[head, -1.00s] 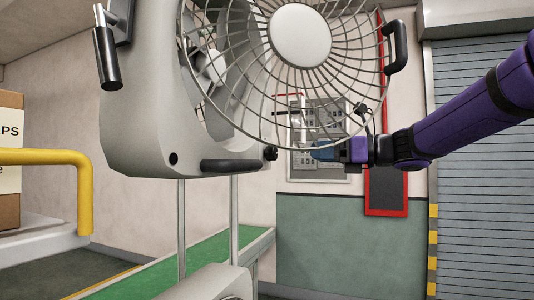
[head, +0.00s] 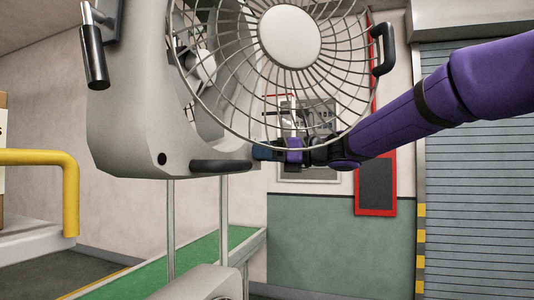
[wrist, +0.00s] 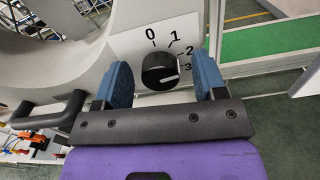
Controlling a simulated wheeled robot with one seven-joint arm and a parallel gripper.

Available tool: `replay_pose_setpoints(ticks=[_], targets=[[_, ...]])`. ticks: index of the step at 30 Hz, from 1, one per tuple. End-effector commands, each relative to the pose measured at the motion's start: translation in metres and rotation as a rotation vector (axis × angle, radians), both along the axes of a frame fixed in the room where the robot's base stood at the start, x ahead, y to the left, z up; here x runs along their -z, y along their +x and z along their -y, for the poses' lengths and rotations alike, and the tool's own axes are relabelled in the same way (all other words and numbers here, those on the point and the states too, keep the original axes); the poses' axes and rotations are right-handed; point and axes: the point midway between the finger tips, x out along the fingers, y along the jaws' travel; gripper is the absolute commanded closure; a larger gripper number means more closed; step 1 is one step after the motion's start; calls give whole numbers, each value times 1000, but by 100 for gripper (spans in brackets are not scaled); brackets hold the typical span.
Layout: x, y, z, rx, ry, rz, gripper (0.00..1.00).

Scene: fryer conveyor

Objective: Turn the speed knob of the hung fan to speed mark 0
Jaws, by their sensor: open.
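The hung fan (head: 125,125) has a pale grey housing and a round wire guard in the head view. Its black speed knob (wrist: 160,71) shows in the wrist view beside a white dial plate (wrist: 146,40) with marks 0, 1, 2 and 3. The knob's white pointer line faces right, near mark 3. My gripper (wrist: 160,63) is open, with one blue finger on each side of the knob and visible gaps to it. In the head view my gripper (head: 264,152) is at the lower right of the housing, and the knob is hidden there.
A black handle (wrist: 52,115) sticks out left of my gripper in the wrist view. The wire guard (head: 225,110) is just above my gripper in the head view. A green conveyor belt (head: 200,255) runs below, and a yellow rail (head: 70,195) stands left.

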Motion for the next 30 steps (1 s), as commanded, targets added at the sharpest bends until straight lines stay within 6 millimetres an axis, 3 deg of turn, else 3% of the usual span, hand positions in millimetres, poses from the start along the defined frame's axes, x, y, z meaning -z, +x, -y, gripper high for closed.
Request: replay_pose_setpoints(ticks=[5,12,22,30], targets=[[0,0,0,0,0,0,35],[0,0,0,0,0,0,85],[0,0,0,0,-13,37,85],[0,-1,0,0,-68,188,85]])
